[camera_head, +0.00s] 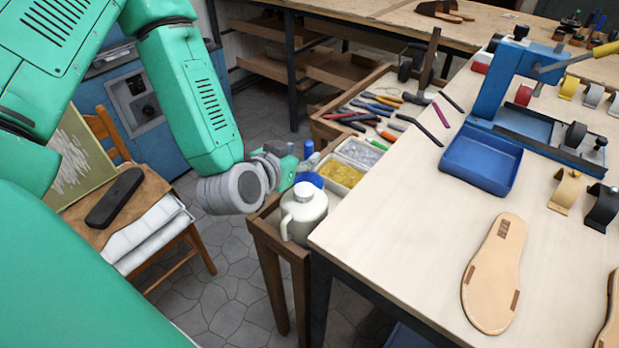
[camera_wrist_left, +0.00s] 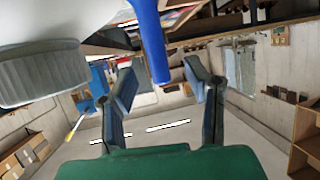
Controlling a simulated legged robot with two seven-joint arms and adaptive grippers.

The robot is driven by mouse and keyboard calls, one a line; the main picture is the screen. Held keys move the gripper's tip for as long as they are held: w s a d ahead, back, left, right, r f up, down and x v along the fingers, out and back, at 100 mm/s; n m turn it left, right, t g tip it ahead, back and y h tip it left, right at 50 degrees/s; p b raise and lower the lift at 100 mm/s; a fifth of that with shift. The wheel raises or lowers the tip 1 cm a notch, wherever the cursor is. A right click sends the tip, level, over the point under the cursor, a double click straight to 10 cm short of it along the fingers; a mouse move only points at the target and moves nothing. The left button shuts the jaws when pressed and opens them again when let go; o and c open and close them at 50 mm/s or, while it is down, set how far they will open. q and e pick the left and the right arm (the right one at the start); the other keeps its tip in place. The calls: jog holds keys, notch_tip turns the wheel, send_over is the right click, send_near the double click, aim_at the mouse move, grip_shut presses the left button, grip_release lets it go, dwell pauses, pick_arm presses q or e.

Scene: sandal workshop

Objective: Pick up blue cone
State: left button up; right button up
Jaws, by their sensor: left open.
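The blue cone (camera_wrist_left: 150,35) shows in the left wrist view as a long, narrow, tapering blue shape. It enters from the top edge, and its end lies between the two fingers. My left gripper (camera_wrist_left: 162,88) is open, with a finger on either side of the cone and visible gaps on both sides. In the head view my left gripper (camera_head: 285,168) is at the near end of the wooden side tray, partly hidden by its own wrist. A narrow upright blue thing (camera_head: 309,149) stands just beyond it; I cannot tell for certain that it is the cone. My right gripper is out of view.
A white jug (camera_head: 303,213) stands close to the gripper, with a rounded blue thing (camera_head: 309,180) behind it. Bins of yellow bits (camera_head: 341,172) and several tools lie farther along. The workbench (camera_head: 400,215) edge is to the right.

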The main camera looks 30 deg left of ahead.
aim_at(306, 153)
pick_arm(q)
jog(key=x, duration=0.4)
jog(key=shift+s+f, duration=0.1)
jog(key=shift+d, duration=0.1)
grip_shut()
